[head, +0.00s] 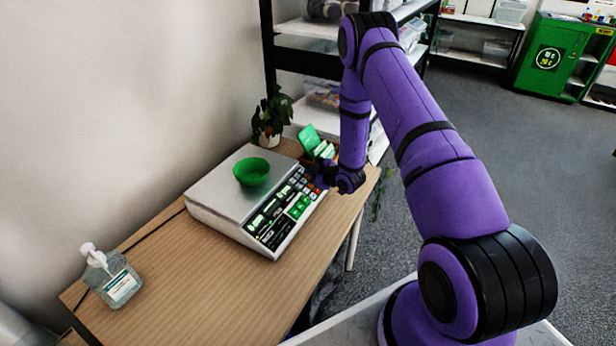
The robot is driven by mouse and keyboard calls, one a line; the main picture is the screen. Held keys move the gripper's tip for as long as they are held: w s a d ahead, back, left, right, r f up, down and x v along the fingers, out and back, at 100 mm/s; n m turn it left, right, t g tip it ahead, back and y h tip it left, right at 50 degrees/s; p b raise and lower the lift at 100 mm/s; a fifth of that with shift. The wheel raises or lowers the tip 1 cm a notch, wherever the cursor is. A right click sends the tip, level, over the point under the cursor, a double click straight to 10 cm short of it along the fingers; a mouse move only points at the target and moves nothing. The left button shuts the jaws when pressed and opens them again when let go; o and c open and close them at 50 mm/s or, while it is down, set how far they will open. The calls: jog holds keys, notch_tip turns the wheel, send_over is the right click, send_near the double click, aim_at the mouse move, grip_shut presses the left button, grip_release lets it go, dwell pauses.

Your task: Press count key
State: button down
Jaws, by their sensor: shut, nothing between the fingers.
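The counting scale (258,196) stands on the wooden table, with a flat silver weighing plate on top. Its sloped front panel carries green displays and a keypad (300,205) with green, orange and grey keys. The labels are too small to read, so I cannot tell which one is the count key. A green bowl (252,172) sits on the plate. My gripper (318,181) is shut and empty at the far right end of the keypad, close over or beside it. Whether it touches a key cannot be told, and the wrist hides part of that end.
A pump bottle (111,277) stands on the table (190,290) at the front left. A potted plant (270,117) and a green card holder (312,142) stand behind the scale. Shelves (300,52) rise behind. The table in front of the scale is bare.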

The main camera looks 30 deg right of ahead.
jog(key=shift+w+a+f, duration=0.1)
jog(key=shift+w+f, duration=0.05)
jog(key=shift+f, duration=0.2)
dwell(0.5)
jog(key=shift+r, duration=0.1)
jog(key=shift+s+d+r, duration=0.2)
jog(key=shift+s+r, duration=0.1)
jog(key=shift+r, duration=0.35)
jog(key=r, duration=0.1)
jog(key=s+r, duration=0.1)
jog(key=r, duration=0.1)
jog(key=d+r, duration=0.1)
jog(key=shift+s+r, duration=0.3)
jog(key=shift+s, duration=0.05)
dwell(0.3)
dwell(0.7)
